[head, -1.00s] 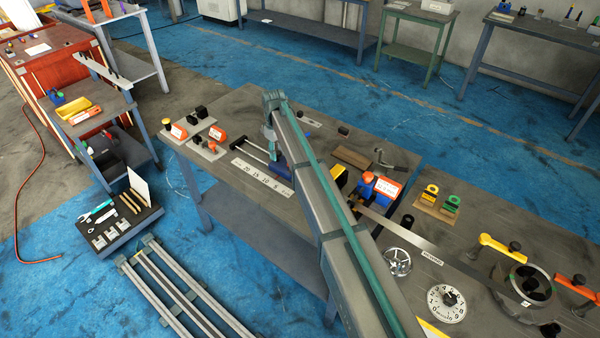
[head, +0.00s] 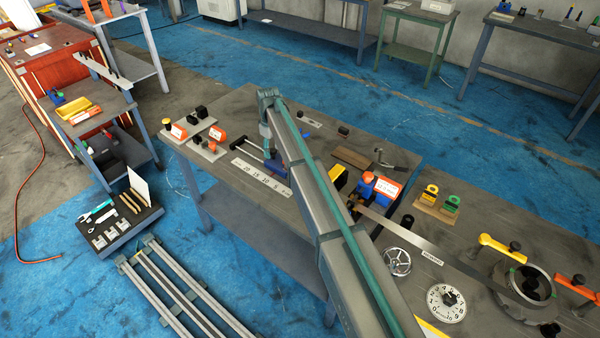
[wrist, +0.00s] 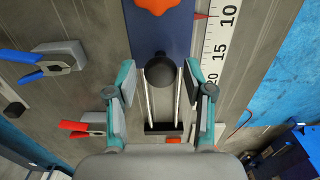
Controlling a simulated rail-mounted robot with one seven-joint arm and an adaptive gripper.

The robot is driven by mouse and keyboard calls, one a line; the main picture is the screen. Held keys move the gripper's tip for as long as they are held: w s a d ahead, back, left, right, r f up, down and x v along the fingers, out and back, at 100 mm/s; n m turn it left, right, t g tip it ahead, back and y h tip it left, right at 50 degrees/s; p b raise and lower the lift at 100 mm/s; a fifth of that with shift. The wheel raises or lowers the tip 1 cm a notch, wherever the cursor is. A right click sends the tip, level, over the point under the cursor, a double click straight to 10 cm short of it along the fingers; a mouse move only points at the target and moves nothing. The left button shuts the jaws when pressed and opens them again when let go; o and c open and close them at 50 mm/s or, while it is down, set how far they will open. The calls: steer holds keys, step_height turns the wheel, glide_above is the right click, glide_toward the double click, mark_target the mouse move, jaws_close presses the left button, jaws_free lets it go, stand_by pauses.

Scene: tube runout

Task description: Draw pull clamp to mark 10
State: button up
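In the wrist view the pull clamp has a blue plate (wrist: 161,36) with an orange knob (wrist: 158,4) and a round black pull knob (wrist: 160,67). Two bright rods run from it to a black end block (wrist: 163,129). A white scale (wrist: 216,45) lies to the right, and a red pointer (wrist: 203,16) stands level with its 10. My gripper (wrist: 159,64) is open, its fingers on either side of the black knob with visible gaps. In the head view my gripper (head: 266,142) is beside the blue plate (head: 279,166), partly hidden by my arm; the scale (head: 261,178) lies in front.
In the head view a handwheel (head: 397,262) and a numbered dial (head: 446,303) occupy the bench's right part. The bench edge lies just beyond the scale.

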steer(key=shift+o, duration=0.2)
steer(key=shift+r+p, duration=1.25)
steer(key=shift+r, duration=1.75)
